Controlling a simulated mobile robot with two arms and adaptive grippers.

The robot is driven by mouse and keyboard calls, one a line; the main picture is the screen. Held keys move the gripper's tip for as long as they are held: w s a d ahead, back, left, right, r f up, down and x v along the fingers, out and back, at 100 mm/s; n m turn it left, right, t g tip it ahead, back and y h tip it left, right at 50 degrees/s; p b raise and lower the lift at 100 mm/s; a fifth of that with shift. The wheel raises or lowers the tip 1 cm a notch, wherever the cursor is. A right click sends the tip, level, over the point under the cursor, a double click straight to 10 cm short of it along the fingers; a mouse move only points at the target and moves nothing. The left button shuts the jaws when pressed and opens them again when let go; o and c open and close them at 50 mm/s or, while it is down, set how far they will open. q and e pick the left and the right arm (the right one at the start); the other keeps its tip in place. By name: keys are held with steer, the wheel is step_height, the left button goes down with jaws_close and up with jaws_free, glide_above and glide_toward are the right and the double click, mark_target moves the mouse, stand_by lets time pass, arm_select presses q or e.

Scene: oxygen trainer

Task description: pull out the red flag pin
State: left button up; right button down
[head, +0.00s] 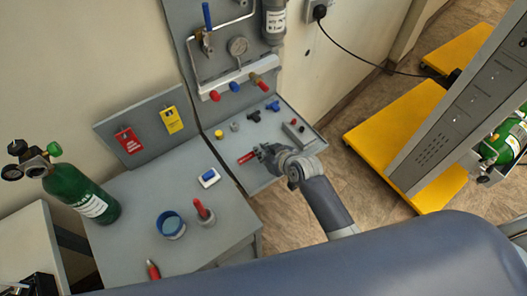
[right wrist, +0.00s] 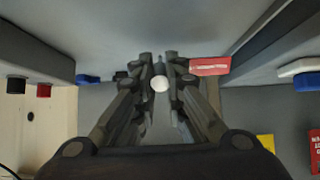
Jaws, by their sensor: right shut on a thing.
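The red flag (head: 246,157) of the flag pin shows just left of my right gripper (head: 265,152) in the head view, above the grey tray. In the right wrist view the red flag (right wrist: 210,66), with faint pale lettering, sticks out to the right of the fingertips of my right gripper (right wrist: 161,80). A pale round end (right wrist: 160,84) shows between the fingers, which are shut on the pin. Whether the pin's shaft sits in a hole is hidden by the fingers. My left gripper is not in view.
The grey tray (head: 222,157) carries several small coloured fittings. Behind it stands a panel with a gauge (head: 238,46) and coloured knobs. To the left, a grey table holds a blue cup (head: 171,224) and a red-handled tool (head: 201,210). A green cylinder (head: 82,192) stands further left.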

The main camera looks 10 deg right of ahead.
steer(key=shift+f+b, duration=0.35)
steer(key=shift+f, duration=0.1)
steer(key=c, duration=1.6)
jaws_free()
steer(key=v, duration=1.2)
